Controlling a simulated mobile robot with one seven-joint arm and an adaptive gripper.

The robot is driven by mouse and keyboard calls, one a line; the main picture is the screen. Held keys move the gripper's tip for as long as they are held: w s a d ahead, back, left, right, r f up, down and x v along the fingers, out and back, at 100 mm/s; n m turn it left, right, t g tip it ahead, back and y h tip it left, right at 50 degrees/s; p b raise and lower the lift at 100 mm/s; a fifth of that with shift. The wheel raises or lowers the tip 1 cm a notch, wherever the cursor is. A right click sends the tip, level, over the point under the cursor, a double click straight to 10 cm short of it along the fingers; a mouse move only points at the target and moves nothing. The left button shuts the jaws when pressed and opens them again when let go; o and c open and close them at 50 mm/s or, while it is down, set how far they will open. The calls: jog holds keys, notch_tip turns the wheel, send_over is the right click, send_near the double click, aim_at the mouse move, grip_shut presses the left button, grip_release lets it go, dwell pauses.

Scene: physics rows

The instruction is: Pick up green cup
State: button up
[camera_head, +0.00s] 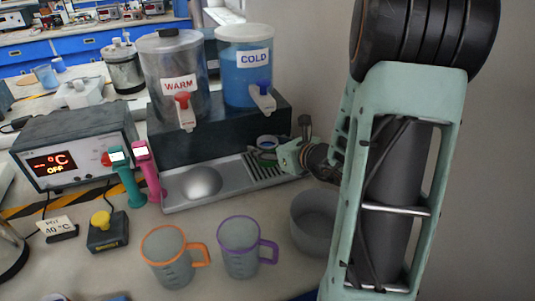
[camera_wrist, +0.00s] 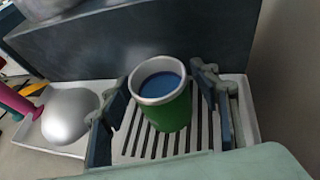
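The green cup (camera_wrist: 172,113) has a pale rim and blue inside. It stands on the slotted drip grate (camera_wrist: 150,142) under the dispensers. In the wrist view my gripper (camera_wrist: 161,78) is open, with one finger on each side of the cup. The fingertips are close to the rim, and small gaps seem to show. In the head view my gripper (camera_head: 285,155) is low at the grate's right end. The cup (camera_head: 266,142) shows there only in part beside it, mostly hidden by the gripper.
The WARM (camera_head: 178,65) and COLD (camera_head: 245,60) dispensers stand on a dark block behind the grate. A silver dome (camera_wrist: 70,115) is left of it. An orange-handled mug (camera_head: 168,260), a purple-handled mug (camera_head: 240,250) and a grey bowl (camera_head: 312,220) stand in front.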

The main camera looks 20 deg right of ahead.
jog(key=c, duration=1.2)
jog(key=shift+r, duration=0.1)
